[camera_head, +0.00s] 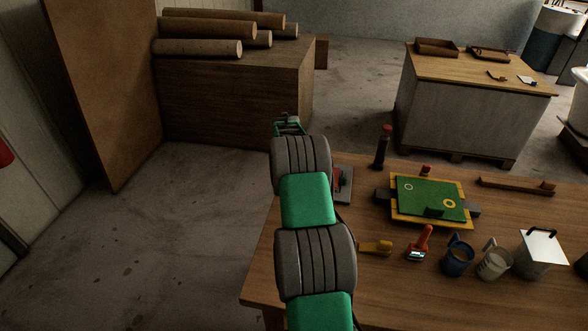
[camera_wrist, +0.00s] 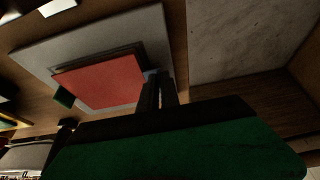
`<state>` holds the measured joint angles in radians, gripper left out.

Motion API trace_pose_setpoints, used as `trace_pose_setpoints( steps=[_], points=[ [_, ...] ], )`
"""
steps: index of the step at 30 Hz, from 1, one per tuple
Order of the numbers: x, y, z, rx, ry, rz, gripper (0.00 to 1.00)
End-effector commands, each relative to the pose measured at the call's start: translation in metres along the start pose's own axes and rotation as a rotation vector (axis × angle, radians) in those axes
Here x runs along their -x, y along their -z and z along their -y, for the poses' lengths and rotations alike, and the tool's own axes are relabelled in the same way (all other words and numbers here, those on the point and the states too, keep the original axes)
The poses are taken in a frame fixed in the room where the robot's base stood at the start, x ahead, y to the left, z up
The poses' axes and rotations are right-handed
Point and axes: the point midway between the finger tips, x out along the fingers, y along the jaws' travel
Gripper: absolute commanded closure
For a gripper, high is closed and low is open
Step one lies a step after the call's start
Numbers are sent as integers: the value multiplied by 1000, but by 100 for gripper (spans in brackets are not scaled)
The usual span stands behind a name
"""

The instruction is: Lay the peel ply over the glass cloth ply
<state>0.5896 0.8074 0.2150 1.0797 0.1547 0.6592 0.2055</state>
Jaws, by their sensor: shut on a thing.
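A red sheet (camera_wrist: 100,82), which looks like the peel ply, lies over a darker stack on a pale grey board (camera_wrist: 45,52) in the wrist view. The fingertips of my gripper (camera_wrist: 154,82) are shut at the sheet's right edge, on what looks like its corner. In the head view the red sheet (camera_head: 337,181) shows partly beside my arm on the grey board (camera_head: 346,190), and my fingertips cannot be made out. The yellow-edged mould (camera_head: 432,225) stands to the right with a green surface (camera_head: 420,192). I cannot tell which layer is the glass cloth ply.
A dark bottle with a red cap (camera_head: 382,150) stands behind the board and mould. A wooden-handled tool (camera_head: 515,185) lies at the right.

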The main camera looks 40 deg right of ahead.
Motion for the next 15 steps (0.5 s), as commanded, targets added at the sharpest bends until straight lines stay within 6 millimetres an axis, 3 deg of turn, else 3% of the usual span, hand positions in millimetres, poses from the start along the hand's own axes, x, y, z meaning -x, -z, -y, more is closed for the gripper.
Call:
trace_pose_setpoints(
  steps=[15],
  points=[
    [-6, -2, 0, 0, 0, 0, 100]
  ],
)
